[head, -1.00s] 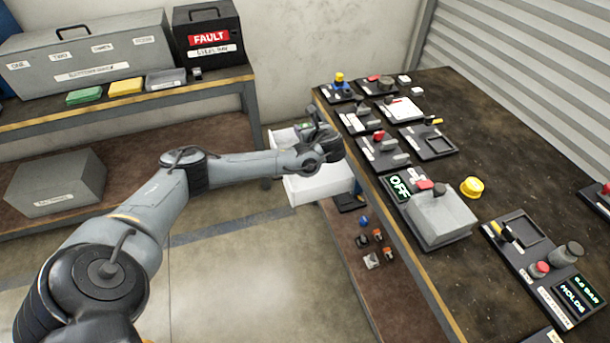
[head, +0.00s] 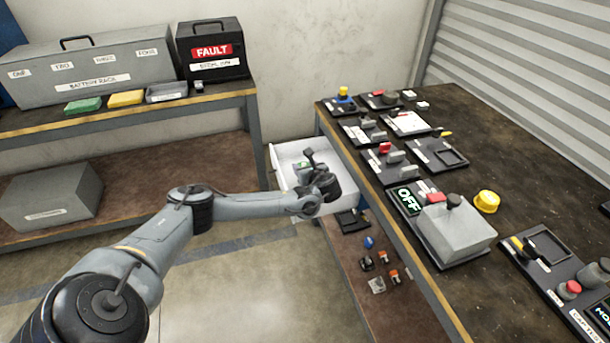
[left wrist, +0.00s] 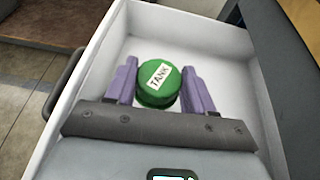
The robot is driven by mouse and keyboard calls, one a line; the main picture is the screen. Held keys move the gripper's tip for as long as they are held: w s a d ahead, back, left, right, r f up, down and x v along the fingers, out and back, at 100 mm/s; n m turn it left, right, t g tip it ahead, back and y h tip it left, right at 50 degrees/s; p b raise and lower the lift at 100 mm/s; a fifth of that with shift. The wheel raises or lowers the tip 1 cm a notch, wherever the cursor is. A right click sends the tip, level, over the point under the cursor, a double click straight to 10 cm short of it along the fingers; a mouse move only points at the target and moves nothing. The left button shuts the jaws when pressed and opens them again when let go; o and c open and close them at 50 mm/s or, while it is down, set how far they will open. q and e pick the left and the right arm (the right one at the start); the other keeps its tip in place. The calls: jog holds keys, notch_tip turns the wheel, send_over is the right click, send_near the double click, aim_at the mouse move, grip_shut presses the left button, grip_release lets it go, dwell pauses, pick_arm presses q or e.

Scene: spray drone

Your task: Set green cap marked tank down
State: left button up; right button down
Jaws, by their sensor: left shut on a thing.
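The green cap with a white TANK label (left wrist: 158,85) is between the purple fingers of my left gripper (left wrist: 160,88) in the left wrist view. The fingers are shut on its sides. It is inside or just above an open white drawer (left wrist: 100,50); I cannot tell whether it touches the drawer floor. In the head view my left gripper (head: 312,168) reaches over the drawer (head: 285,152), and only a speck of green shows beside it. My right gripper is not in view.
The drawer hangs open beside the dark workbench (head: 500,130), which carries several panels and a grey box (head: 455,232). Small parts lie on the lower shelf (head: 350,270). A shelf with a battery rack (head: 90,68) and a FAULT box (head: 212,50) stands at back left.

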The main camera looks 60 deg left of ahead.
pick_arm(q)
notch_tip(320, 180, down, 2)
jog(key=shift+s+f+b, duration=0.1)
jog(key=shift+b, duration=0.2)
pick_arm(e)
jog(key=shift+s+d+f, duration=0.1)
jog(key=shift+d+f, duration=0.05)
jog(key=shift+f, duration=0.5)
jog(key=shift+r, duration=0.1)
pick_arm(q)
jog(key=shift+d+f+p, duration=0.1)
jog(key=shift+f+p, duration=0.35)
jog(key=shift+f, duration=0.05)
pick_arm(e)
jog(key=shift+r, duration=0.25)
pick_arm(q)
jog(key=o, duration=1.1)
jog(key=shift+c, duration=0.2)
